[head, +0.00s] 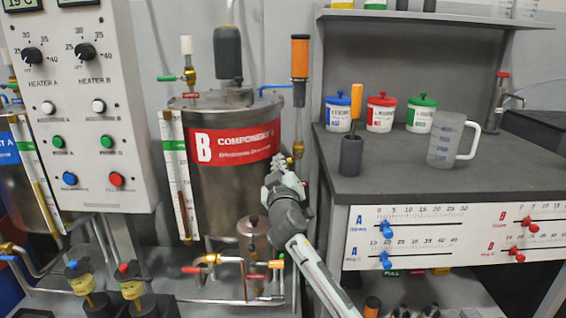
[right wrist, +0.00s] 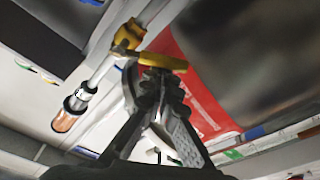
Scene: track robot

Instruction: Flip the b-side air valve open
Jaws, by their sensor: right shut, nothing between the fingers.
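A small brass valve (head: 297,150) sits on the thin vertical pipe right of the steel tank B (head: 235,190), below an orange cylinder (head: 300,58). In the right wrist view the valve body (right wrist: 128,34) is yellow, with a yellow lever (right wrist: 162,62) sticking out to the right. My right gripper (head: 274,168) is in front of the tank's right side, just below the valve. Its fingers are shut with nothing between them. The fingertips (right wrist: 160,78) are right at the lever; I cannot tell whether they touch it. My left gripper is out of view.
A control panel (head: 70,150) with knobs and buttons stands at left. A grey bench (head: 380,175) at right holds lidded cups and a clear jug (head: 450,140). Pipes and small valves (head: 210,260) lie low before the tank.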

